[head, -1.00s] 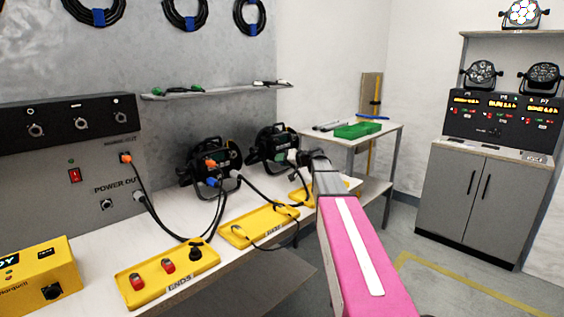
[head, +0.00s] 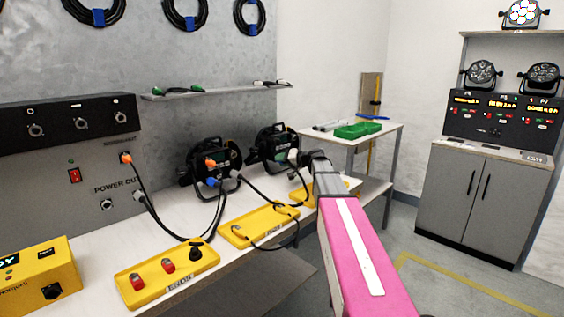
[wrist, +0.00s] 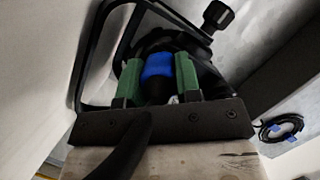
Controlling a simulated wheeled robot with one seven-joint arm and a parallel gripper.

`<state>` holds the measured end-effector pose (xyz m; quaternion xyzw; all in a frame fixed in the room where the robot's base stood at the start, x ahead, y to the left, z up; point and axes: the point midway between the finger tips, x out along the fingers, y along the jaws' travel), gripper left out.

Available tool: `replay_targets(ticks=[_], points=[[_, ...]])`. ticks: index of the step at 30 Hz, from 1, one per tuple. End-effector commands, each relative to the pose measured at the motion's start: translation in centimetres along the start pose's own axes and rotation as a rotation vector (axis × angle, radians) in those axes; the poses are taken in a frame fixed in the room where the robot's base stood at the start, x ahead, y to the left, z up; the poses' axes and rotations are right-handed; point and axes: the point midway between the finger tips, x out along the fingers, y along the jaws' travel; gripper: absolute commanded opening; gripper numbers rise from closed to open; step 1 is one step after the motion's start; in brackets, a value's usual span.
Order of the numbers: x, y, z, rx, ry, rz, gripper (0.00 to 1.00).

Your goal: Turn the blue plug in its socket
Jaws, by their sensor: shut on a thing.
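The blue plug (wrist: 158,68) shows in the wrist view between the two green fingers of my gripper (wrist: 157,78). The fingers are shut on it, one on each side. The plug sits against the dark body of a par can (wrist: 205,75), whose socket is hidden behind the plug. In the head view my arm reaches to the right-hand par can (head: 276,148) on the bench. Another blue plug (head: 212,182) shows on the left-hand par can (head: 212,165).
Yellow trays (head: 168,272) with connectors lie along the bench front. Black cables run from the par cans across the bench. A side table with a green tray (head: 357,130) stands behind my arm. A grey cabinet (head: 478,200) stands at the right, with open floor before it.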

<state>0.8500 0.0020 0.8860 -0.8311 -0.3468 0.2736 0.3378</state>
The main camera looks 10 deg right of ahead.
Motion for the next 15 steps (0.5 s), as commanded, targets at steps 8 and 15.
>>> replay_targets(ticks=[8, 15], points=[[0.13, 0.0, -0.05, 0.008, 0.001, -0.003, 0.0], [0.14, 0.0, -0.05, 0.007, 0.0, -0.003, 0.47]])
